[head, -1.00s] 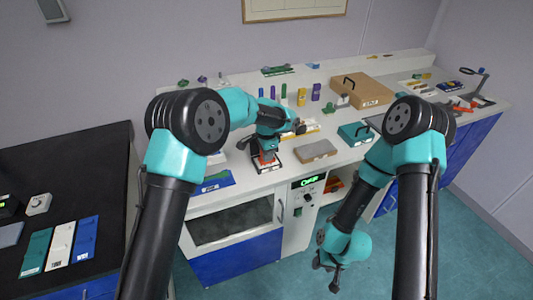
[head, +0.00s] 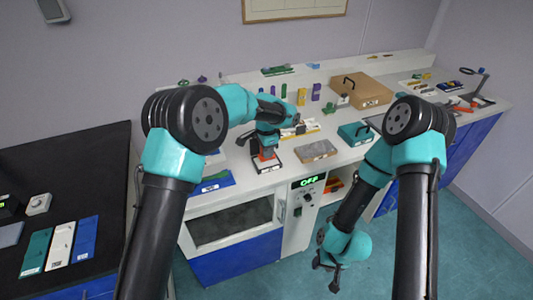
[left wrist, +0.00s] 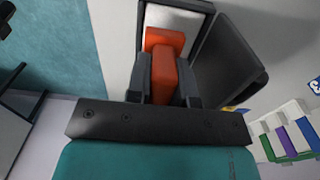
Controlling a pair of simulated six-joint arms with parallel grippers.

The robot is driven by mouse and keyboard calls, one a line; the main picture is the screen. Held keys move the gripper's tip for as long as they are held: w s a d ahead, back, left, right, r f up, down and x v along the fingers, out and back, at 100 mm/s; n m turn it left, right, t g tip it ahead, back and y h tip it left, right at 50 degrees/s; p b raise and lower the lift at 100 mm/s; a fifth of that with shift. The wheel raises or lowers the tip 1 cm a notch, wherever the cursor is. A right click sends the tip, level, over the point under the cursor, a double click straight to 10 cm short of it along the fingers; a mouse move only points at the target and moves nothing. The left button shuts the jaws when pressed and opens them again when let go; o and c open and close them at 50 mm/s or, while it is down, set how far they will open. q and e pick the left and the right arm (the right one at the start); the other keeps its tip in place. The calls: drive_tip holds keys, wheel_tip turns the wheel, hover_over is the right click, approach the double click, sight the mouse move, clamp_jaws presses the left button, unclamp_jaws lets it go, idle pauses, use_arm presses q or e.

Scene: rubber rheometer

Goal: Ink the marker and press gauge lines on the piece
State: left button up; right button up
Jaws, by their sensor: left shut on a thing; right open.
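My left gripper (head: 265,148) is shut on an orange marker block (left wrist: 164,68), which also shows below it in the head view (head: 265,157). The marker is over the white pad (left wrist: 172,22) of a dark-framed ink pad. The pad's dark lid (left wrist: 230,62) stands open beside it. I cannot tell whether marker and pad touch. A yellow-edged board (head: 305,129) lies behind, partly hidden by my left wrist; I cannot make out the piece for sure. My right gripper (head: 329,281) is open and empty, low in front of the bench over the floor.
Several small upright coloured items stand behind my left gripper. A blue tray (head: 214,181) lies left.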

use_arm(q)
drive_tip(key=shift+r, duration=2.6)
